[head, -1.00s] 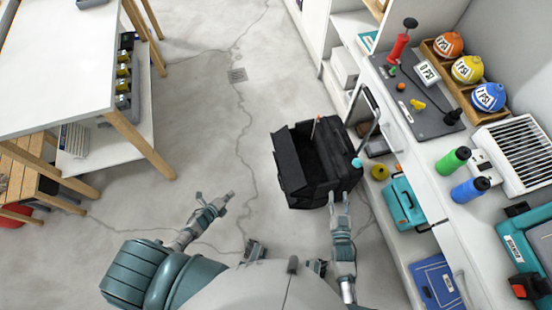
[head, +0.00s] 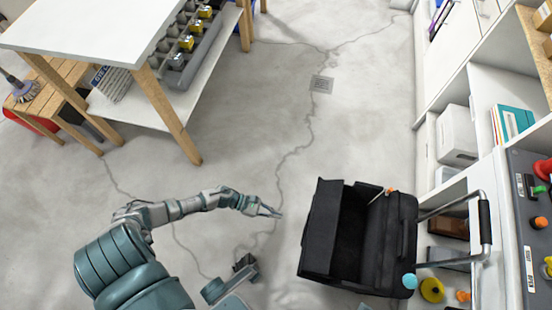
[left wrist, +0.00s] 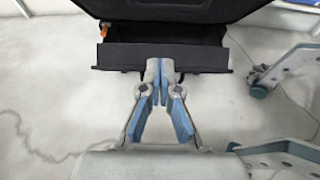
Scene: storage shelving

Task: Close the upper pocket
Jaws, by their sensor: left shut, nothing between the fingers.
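A black trolley bag (head: 390,240) with a metal pull handle stands on the floor at the lower right of the head view. Its upper pocket is open, with a dark cavity, and its stiff flap (head: 322,228) stands out on the left side. My left gripper (head: 270,212) is shut and empty, just left of the flap and apart from it in the head view. In the left wrist view the shut fingers (left wrist: 160,72) point at the bag's flap (left wrist: 200,57); I cannot tell whether they touch.
A shelving unit (head: 459,135) with an orange-and-teal assortment of items runs along the right, close to the bag's handle. A white table (head: 90,30) with wooden legs stands at the upper left. The floor between them is clear around a drain (head: 321,84).

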